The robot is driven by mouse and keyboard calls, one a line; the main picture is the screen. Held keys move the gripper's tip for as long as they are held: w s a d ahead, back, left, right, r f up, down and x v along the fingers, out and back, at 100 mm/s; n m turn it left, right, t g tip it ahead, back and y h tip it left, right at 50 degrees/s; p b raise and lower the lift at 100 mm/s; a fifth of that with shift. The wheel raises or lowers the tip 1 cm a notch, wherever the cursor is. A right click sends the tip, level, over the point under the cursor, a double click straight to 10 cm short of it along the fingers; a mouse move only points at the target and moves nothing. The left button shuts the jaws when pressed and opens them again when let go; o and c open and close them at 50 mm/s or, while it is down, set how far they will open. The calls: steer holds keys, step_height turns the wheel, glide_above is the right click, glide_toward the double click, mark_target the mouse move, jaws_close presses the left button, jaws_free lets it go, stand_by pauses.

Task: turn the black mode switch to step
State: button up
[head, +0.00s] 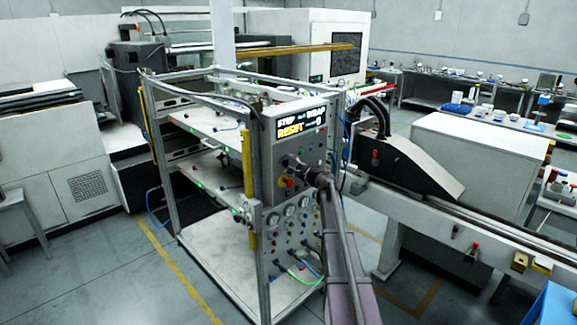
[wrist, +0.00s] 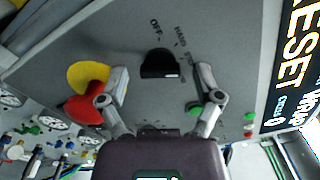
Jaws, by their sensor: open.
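The black mode switch (wrist: 158,64) is a dark knob on the grey control panel (wrist: 215,40) in the wrist view. Labels around it include OFF and HAND; the lettering to its right is partly blurred. My gripper (wrist: 162,80) is open, with one finger on each side of the knob and a gap to it on both sides. I cannot tell how far the fingertips are from the panel. In the head view my gripper (head: 297,163) is in front of the panel below the display, and the arm hides the switch.
A red and yellow emergency stop button (wrist: 86,84) is close by my left finger. A green button (wrist: 194,108) is beside my right finger. The lit display (head: 302,127) reads STEP and RESET. Gauges and hose fittings (head: 290,211) sit lower on the panel.

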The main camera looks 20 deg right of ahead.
steer(key=v, duration=1.1)
steer(key=shift+s, duration=0.4)
steer(key=s+a+f+n+g+y+b, duration=0.1)
steer(key=s+a+f+n+g, duration=0.25)
steer(key=a, duration=0.45)
steer(key=s+a+f+n+g, duration=0.3)
steer(key=a+f+n, duration=0.15)
steer(key=a, duration=0.35)
steer(key=s+a+f+n+g+y+b, duration=0.1)
steer(key=s+a+f+n+g, duration=0.3)
steer(key=a, duration=0.4)
steer(key=s+a+f+n+g+h, duration=0.2)
steer(key=s+f, duration=0.1)
steer(key=s, duration=0.3)
steer(key=s+a+f+n+g+h+b, duration=0.1)
steer(key=s+a+f+n+g+h, duration=0.1)
steer(key=s, duration=0.5)
steer(key=s+a+f+n+g+h, duration=0.2)
steer(key=s+a+f+h, duration=0.1)
steer(key=s, duration=0.4)
steer(key=shift+s+a+f+n+h, duration=0.25)
steer(key=shift+f+h, duration=0.35)
steer(key=shift+f, duration=0.35)
steer(key=shift+w+g, duration=0.1)
steer(key=shift+g, duration=0.15)
